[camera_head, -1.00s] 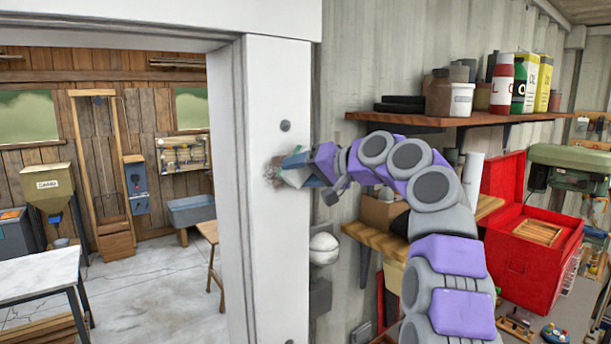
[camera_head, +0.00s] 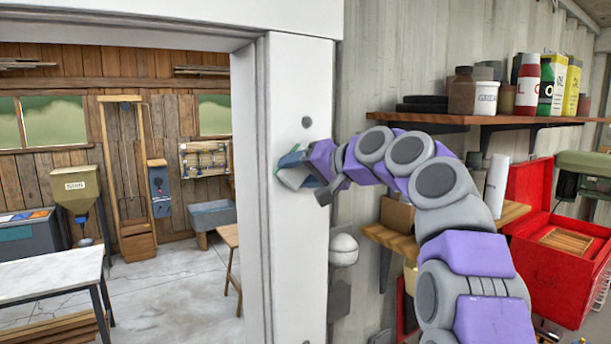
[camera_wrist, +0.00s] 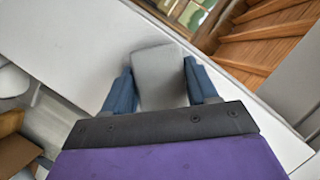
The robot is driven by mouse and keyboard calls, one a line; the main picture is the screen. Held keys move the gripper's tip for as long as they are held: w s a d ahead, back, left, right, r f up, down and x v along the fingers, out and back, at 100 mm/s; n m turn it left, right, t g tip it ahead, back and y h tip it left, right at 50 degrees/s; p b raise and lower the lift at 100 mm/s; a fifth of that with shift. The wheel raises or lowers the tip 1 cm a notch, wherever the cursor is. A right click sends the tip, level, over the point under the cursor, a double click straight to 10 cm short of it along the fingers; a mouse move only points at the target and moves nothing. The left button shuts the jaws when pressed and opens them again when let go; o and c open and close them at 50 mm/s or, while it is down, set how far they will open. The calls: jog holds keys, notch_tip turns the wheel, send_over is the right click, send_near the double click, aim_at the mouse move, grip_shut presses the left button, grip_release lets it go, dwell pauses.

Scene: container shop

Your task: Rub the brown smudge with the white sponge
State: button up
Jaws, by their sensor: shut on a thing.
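My gripper (camera_head: 294,168) is shut on the white sponge (camera_wrist: 158,75), which sits between its two blue fingers in the wrist view. In the head view the pale sponge (camera_head: 289,179) is at the front face of the white door post (camera_head: 287,260), below a dark bolt. I cannot tell for sure whether it touches the post. No brown smudge is visible now; my gripper and sponge cover the place where it showed earlier.
A doorway opens on the left into a wooden room with a white-topped table (camera_head: 45,272). Right of the post are a white round fixture (camera_head: 343,249), a shelf (camera_head: 470,119) with bottles, a lower wooden shelf and a red toolbox (camera_head: 550,265).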

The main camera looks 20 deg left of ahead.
jog(key=shift+s+a+b, duration=0.35)
jog(key=shift+s+a, duration=0.15)
jog(key=shift+s, duration=0.35)
jog(key=shift+s+a, duration=0.25)
jog(key=shift+a, duration=0.2)
jog(key=shift+a+r, duration=0.1)
notch_tip(320, 180, up, 2)
jog(key=shift+w+r+p, duration=0.1)
jog(key=shift+w+p, duration=0.05)
jog(key=shift+p, duration=1)
jog(key=shift+w+d+p, duration=0.35)
jog(key=shift+w+d, duration=0.4)
jog(key=shift+w+d+f, duration=0.2)
jog(key=shift+w+d, duration=0.3)
jog(key=shift+w, duration=0.05)
jog(key=shift+w+d+r+p, duration=0.1)
jog(key=shift+w+d+p, duration=0.4)
jog(key=shift+w+d, duration=0.6)
jog(key=shift+w, duration=0.15)
